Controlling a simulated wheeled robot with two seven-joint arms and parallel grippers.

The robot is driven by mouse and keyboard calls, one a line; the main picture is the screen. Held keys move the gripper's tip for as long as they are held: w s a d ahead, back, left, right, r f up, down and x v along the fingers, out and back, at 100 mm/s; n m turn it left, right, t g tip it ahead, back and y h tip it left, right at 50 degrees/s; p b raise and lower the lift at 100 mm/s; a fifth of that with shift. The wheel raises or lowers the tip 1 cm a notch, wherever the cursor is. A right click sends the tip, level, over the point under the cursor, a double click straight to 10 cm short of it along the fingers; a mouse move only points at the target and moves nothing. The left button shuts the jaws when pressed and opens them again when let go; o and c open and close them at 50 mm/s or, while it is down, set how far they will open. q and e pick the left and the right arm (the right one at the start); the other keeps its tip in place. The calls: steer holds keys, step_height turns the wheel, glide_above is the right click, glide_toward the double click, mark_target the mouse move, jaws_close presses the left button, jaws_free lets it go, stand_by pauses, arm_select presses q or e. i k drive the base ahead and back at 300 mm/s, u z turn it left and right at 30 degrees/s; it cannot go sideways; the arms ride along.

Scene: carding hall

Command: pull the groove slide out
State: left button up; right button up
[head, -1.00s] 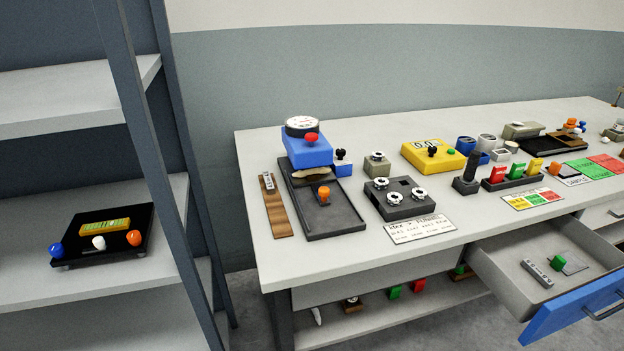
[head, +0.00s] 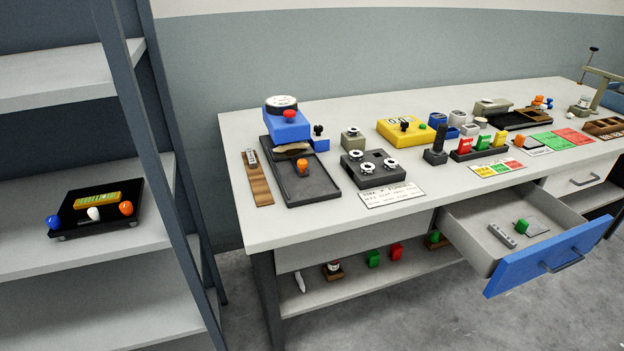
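No part labelled as the groove slide can be made out. A dark tray (head: 322,189) with a raised rim lies on the left of the bench, with an orange knob (head: 303,166) standing in it. At its back is a blue block (head: 288,127) with a round dial and a red knob; a tan piece (head: 292,148) shows just in front of the block. Farther right, a black tray (head: 497,125) holds a brown part, with orange pieces near it. I cannot tell which of these is the slide. Neither of my grippers is in view.
The bench drawer (head: 536,267) stands open, its blue front jutting into the aisle. A shelf rack (head: 110,245) stands left, holding a black knobbed device (head: 62,214).

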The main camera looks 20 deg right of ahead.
mark_target(300, 165)
steer(key=z, duration=3.85)
steer(key=i, duration=0.1)
steer(key=u, duration=3.15)
steer(key=i, duration=0.55)
steer(key=u, duration=0.8)
